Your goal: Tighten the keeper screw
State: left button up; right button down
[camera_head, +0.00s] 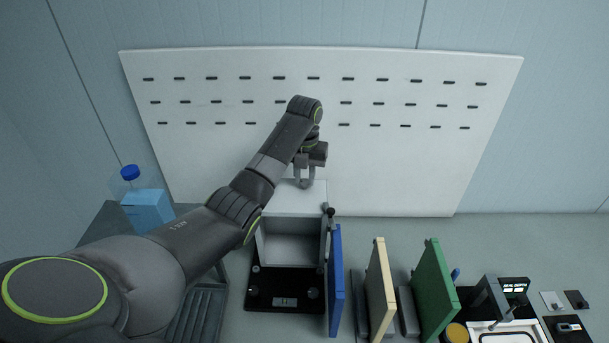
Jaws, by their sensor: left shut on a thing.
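My left gripper (304,183) hangs at the end of my left arm, just at the back top of a pale open-fronted box (285,205). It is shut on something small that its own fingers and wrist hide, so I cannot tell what. A dark upright knob (331,212) stands at the box's right upper corner, a little right of and below the gripper. The box sits on a black base (262,296) with dark round knobs and a small label plate. I cannot make out which part is the keeper screw. My right gripper is not in view.
A white slotted panel (400,160) stands behind. Blue (336,280), cream (380,285) and green (434,285) upright boards stand right of the box. A blue-capped bottle (146,205) is at left. A black device (497,293) is at right. My left arm covers the lower left.

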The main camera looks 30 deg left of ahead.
pick_arm(q)
jog(key=shift+s+d+f, duration=0.1)
jog(key=shift+s+f, duration=0.05)
jog(key=shift+f, duration=0.05)
dwell(0.4)
jog(key=o, duration=1)
jog(key=shift+r, duration=0.1)
jog(key=shift+r, duration=0.15)
